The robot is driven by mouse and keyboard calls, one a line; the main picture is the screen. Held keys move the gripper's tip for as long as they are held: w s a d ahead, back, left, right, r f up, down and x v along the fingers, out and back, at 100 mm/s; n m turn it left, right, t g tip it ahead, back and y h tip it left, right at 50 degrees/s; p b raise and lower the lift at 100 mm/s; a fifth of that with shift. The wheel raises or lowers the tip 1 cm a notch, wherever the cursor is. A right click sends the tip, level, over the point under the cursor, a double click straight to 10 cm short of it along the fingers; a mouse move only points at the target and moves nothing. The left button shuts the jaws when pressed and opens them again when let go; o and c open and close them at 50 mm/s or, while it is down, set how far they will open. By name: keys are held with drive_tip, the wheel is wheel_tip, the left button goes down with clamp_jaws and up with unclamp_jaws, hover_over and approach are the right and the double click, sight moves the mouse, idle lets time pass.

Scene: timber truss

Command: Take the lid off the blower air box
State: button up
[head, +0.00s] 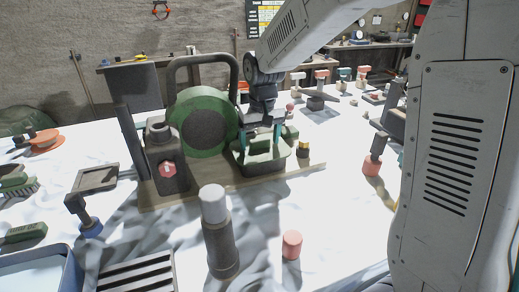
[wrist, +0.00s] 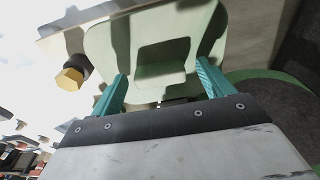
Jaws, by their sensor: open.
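The blower has a round green housing (head: 203,125) with a dark centre and stands on a wooden board. The air box (head: 262,166) is a pale green box on the board, right of the housing. Its pale green lid (wrist: 205,22), with a raised block-like grip (wrist: 162,58) in the middle, fills the upper wrist view. My gripper (head: 264,141) is over the box with its teal fingers pointing down. In the wrist view the fingers (wrist: 163,78) are apart, one at each side of the grip, with visible gaps. Whether the fingertips touch the lid is unclear.
A yellow-ended knob (head: 303,149) stands close right of the box; it also shows in the wrist view (wrist: 70,77). A dark unit with a red button (head: 168,168) is left of the housing. A grey-white bottle (head: 219,235) and pink cylinder (head: 291,245) stand in front.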

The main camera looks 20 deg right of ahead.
drive_tip(key=c, duration=1.1)
